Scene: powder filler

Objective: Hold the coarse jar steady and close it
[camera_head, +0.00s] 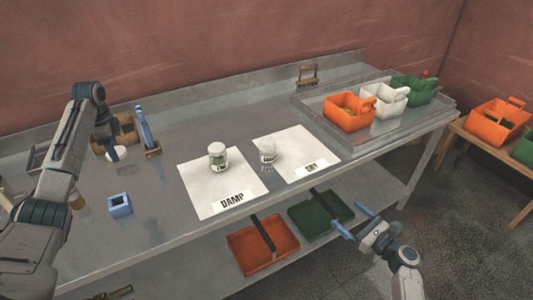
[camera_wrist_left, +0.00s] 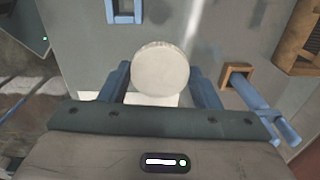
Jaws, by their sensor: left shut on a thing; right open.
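My left gripper (camera_head: 112,150) is shut on a round white disc that looks like a lid (camera_head: 116,154), above the left part of the table. The lid (camera_wrist_left: 160,68) shows between the blue fingers in the left wrist view. One jar with a white top (camera_head: 218,156) stands upright on the white DAMP sheet (camera_head: 205,190). A paler, clear-looking jar (camera_head: 268,151) stands upright on the DRY sheet (camera_head: 300,145). The jar labels are too small to read surely. My right gripper (camera_head: 356,221) is open and empty in front of the table, away from both jars.
A blue square holder (camera_head: 119,206) and a wooden block with a blue tool (camera_head: 147,133) stand near my left gripper. A tray (camera_head: 440,103) with orange, white and green bins is at the right. Orange (camera_head: 262,264) and green (camera_head: 320,230) trays sit on the lower shelf.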

